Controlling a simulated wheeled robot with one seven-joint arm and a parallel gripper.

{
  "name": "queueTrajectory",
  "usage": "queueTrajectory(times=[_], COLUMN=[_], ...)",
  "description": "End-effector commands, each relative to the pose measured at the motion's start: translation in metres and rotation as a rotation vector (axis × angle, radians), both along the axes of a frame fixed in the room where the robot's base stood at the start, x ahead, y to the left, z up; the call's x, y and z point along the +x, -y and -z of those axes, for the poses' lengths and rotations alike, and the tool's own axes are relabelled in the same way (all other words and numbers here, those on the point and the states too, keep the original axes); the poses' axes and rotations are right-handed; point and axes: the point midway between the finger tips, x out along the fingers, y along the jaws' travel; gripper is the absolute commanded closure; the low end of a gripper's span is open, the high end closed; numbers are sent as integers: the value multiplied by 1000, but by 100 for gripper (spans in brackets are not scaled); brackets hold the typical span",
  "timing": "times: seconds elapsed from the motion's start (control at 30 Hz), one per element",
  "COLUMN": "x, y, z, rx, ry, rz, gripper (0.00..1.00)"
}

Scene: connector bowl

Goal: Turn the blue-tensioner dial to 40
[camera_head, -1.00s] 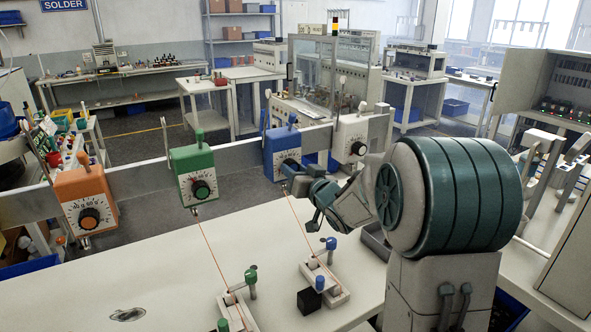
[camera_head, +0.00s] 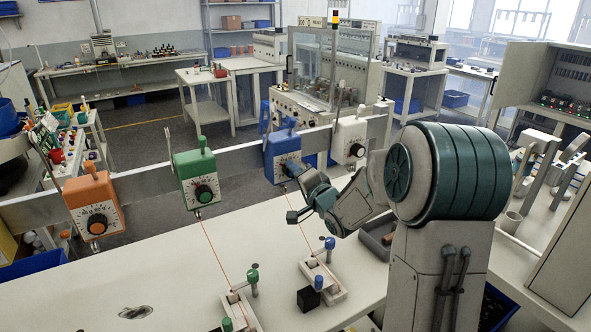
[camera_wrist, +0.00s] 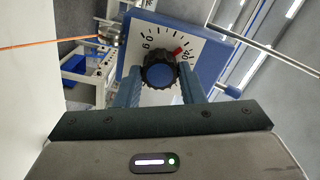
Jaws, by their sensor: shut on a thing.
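The blue tensioner (camera_head: 277,147) is a blue box with a white scale face, hung on the grey rail. Its dial (camera_wrist: 158,75) is a black ridged knob with a blue cap, seen close in the wrist view. My gripper (camera_wrist: 160,80) is shut on this dial, one finger on each side. A red mark (camera_wrist: 178,51) shows at the knob's upper right, close to a numeral that looks like 40; the exact reading is hard to tell. In the head view my gripper (camera_head: 291,170) partly covers the dial.
A green tensioner (camera_head: 196,178) and an orange tensioner (camera_head: 93,205) hang to the left, a white one (camera_head: 349,141) to the right. An orange thread (camera_wrist: 45,42) runs beside the blue box. Clamp stands (camera_head: 323,280) sit on the white table below.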

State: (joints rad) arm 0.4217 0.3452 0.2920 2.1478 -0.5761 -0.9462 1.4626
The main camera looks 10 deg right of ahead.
Motion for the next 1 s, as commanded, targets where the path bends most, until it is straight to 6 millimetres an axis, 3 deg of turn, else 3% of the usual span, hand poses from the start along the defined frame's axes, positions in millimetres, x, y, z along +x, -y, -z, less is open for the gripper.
queueTrajectory(times=[0.5, 1.0], x=[0, 0], y=[0, 0], z=[-1, 0], rx=[365, 459], ry=[-119, -149], rz=[1, 0], gripper=[87, 87])
